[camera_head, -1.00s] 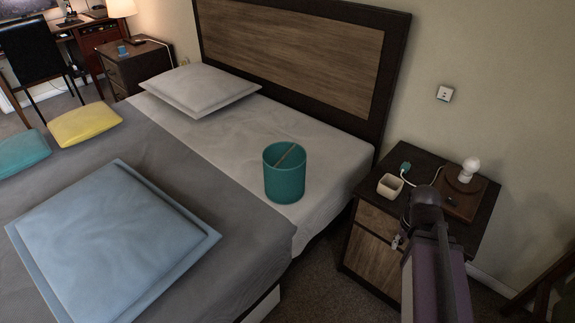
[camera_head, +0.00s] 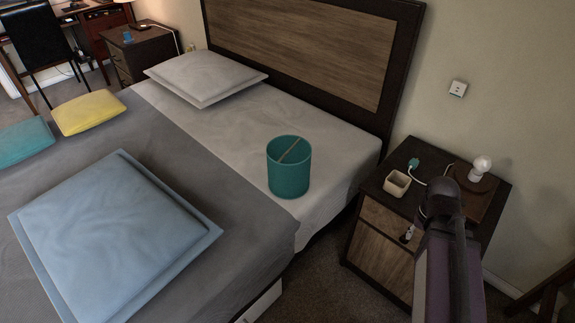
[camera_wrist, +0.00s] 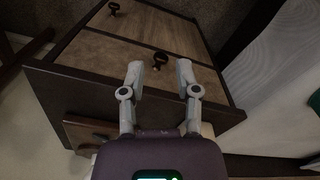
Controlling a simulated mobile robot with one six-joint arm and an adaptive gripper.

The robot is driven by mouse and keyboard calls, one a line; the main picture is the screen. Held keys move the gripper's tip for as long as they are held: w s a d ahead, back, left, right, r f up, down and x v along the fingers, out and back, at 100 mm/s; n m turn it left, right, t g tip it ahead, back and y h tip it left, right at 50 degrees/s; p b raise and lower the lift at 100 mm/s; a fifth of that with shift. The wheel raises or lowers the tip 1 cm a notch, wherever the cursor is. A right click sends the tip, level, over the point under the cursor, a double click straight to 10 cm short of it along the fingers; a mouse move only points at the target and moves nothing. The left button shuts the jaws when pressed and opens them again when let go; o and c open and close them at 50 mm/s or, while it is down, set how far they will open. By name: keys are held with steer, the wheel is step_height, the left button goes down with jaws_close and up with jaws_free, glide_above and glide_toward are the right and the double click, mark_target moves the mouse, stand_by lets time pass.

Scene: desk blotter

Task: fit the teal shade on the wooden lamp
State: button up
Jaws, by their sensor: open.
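The teal shade (camera_head: 288,178) is an open cylinder with a thin bar across its top. It stands upright on the white sheet near the bed's right edge. The wooden lamp (camera_head: 474,203) is a brown base with a bare white bulb (camera_head: 482,163) on the nightstand, partly hidden by my arm. My gripper (camera_wrist: 160,72) is open and empty in the wrist view, its two grey fingers apart over the nightstand's edge and front. My arm hides the gripper in the head view. The shade is well to the left of my arm.
The wooden headboard (camera_head: 310,45) and wall bound the back. A blue pillow (camera_head: 115,235) lies on the bed. Floor shows between bed and nightstand.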

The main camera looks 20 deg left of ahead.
steer(key=w+a+r+p, duration=0.4)
steer(key=w+a+r, duration=0.1)
steer(key=w+a, duration=0.15)
steer(key=n+t+p, duration=0.2)
steer(key=p, duration=1)
glide_toward(310, 149)
steer(key=s+d+r, duration=0.1)
steer(key=s+r, duration=0.1)
steer(key=s, duration=0.1)
steer(key=shift+s+f+b, duration=0.1)
steer(key=shift+b, duration=0.2)
steer(key=shift+f, duration=0.1)
steer(key=f+b, duration=0.2)
steer(key=w+f+b, duration=0.1)
steer(key=f+b, duration=0.5)
steer(key=shift+w+f, duration=0.15)
steer(key=shift+f, duration=0.05)
steer(key=shift+b, duration=0.3)
steer(key=shift+w+f+b, duration=0.25)
steer(key=shift+f+b, duration=1.05)
steer(key=shift+w+f+b, duration=0.2)
steer(key=shift+f+b, duration=1.05)
steer(key=shift+c, duration=0.2)
